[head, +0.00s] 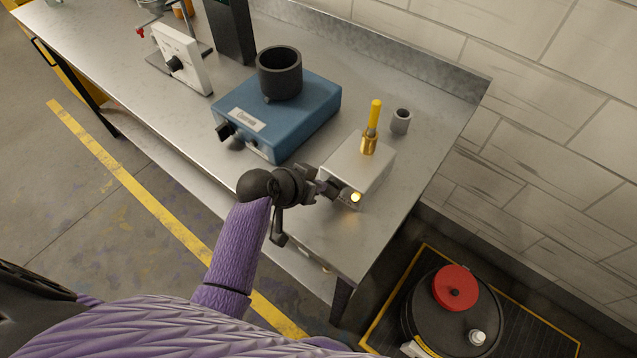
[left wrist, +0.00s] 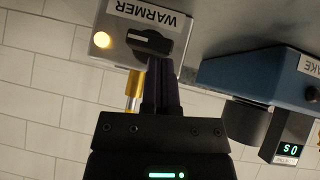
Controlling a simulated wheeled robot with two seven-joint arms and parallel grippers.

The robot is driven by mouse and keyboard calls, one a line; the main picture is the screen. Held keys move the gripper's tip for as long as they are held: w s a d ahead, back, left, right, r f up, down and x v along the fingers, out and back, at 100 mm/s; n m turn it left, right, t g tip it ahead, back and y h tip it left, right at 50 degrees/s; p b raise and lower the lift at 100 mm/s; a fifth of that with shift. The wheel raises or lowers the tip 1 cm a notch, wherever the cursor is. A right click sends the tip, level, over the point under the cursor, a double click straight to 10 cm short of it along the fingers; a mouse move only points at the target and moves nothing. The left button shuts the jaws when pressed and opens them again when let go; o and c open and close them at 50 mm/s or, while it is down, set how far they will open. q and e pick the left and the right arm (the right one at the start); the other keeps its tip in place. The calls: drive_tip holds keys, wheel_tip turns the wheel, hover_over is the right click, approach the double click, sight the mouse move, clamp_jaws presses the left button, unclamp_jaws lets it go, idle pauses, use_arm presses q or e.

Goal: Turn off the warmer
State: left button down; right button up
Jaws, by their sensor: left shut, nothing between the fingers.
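The warmer (head: 352,168) is a small metal box near the right end of the bench, with a brass tool with a yellow handle (head: 374,118) standing on top. Its front light (head: 355,197) glows orange-yellow. In the left wrist view, the picture is upside down and shows the WARMER label, the lit light (left wrist: 104,40) and a black knob (left wrist: 139,37). My left gripper (head: 332,187) is shut and empty at the warmer's front. Its fingertips (left wrist: 161,64) appear close to the knob; I cannot tell whether they touch it. My right gripper is not in view.
A blue machine (head: 310,114) with a black cup (head: 279,72) stands left of the warmer. A small grey cup (head: 401,121) is behind it to the right. A white dial panel (head: 183,60) stands farther left. A black drum (head: 450,318) is on the floor at right.

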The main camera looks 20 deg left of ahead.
use_arm(q)
drive_tip(key=shift+a+f+h, duration=0.1)
drive_tip(key=shift+a+h, duration=0.05)
drive_tip(key=shift+h, duration=0.25)
drive_tip(key=shift+w+n, duration=0.1)
drive_tip(key=shift+n, duration=0.2)
drive_tip(key=shift+a+f+n+g+h+b, duration=0.2)
drive_tip(key=shift+a+n+g+h+b, duration=0.15)
drive_tip(key=shift+h, duration=0.25)
drive_tip(key=shift+w+a+f+n+g+h+b, duration=0.15)
drive_tip(key=shift+f+n+h+b, duration=0.15)
drive_tip(key=shift+h+b, duration=0.3)
drive_tip(key=shift+f+n+g+h+b, duration=0.15)
drive_tip(key=shift+n+h+b, duration=0.1)
drive_tip(key=shift+h+b, duration=0.35)
drive_tip(key=n+h+b, duration=0.1)
drive_tip(key=b, duration=0.1)
drive_tip(key=f+n+h+b, duration=0.1)
drive_tip(key=h+b, duration=0.1)
drive_tip(key=shift+w+a+f+b, duration=0.1)
drive_tip(key=shift+a+f+b, duration=0.1)
drive_tip(key=shift+b, duration=0.2)
drive_tip(key=shift+f+n+h+b, duration=0.3)
drive_tip(key=shift+n+h+b, duration=0.7)
drive_tip(key=shift+h+b, duration=0.35)
drive_tip(key=shift+f+b, duration=0.2)
drive_tip(key=shift+b, duration=0.35)
drive_tip(key=shift+r, duration=0.15)
